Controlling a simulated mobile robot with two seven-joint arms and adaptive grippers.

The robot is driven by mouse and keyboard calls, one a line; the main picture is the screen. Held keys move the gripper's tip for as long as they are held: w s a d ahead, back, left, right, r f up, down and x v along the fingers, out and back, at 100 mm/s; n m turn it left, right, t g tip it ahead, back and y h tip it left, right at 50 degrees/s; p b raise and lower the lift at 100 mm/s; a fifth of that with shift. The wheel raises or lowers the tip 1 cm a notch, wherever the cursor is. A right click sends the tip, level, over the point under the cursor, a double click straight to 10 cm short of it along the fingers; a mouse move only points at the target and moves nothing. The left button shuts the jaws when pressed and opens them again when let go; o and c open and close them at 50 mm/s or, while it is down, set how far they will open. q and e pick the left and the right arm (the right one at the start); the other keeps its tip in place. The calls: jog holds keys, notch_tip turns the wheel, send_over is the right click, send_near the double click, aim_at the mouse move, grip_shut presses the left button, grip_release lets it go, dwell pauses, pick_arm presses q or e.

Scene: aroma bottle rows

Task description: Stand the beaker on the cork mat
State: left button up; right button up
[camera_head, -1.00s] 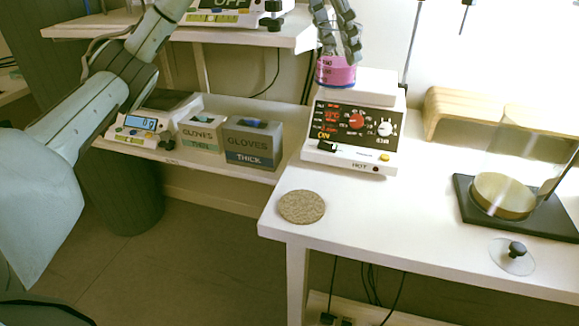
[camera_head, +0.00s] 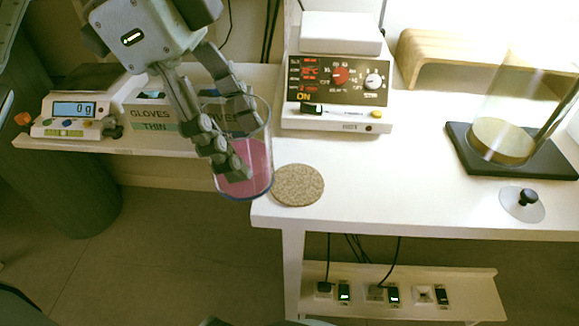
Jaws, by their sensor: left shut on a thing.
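The beaker (camera_head: 261,165) is clear glass with pink liquid in its lower part. My left gripper (camera_head: 240,140) is shut on it, with fingers on both sides of the glass. The beaker is nearly upright, just left of the round cork mat (camera_head: 299,185), and in the picture it overlaps the table's left edge. It looks held in the air, but its exact height is hard to tell. The cork mat lies flat and bare on the front left corner of the white table (camera_head: 400,205). My right gripper is not in view.
A hot plate (camera_head: 337,90) with a lit panel stands behind the mat, its white top empty. A glass cylinder over a brass disc (camera_head: 500,140) stands on a black base at right. A scale (camera_head: 75,115) and glove boxes (camera_head: 148,118) sit on the left shelf.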

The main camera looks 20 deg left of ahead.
pick_arm(q)
jog(key=w+d+f+b, duration=0.1)
jog(key=w+f, duration=0.2)
jog(key=w+d+f, duration=0.1)
jog(key=w+f, duration=0.3)
jog(key=w+d+f+b, duration=0.1)
jog(key=w+f, duration=0.2)
jog(key=shift+w+f+b, duration=0.2)
jog(key=shift+w+b, duration=0.1)
jog(key=shift+w, duration=0.05)
jog(key=shift+f, duration=0.1)
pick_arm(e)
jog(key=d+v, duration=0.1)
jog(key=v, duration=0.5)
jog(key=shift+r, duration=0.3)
pick_arm(q)
jog(key=shift+f, duration=0.15)
jog(key=o, duration=1.3)
jog(key=shift+o, duration=0.2)
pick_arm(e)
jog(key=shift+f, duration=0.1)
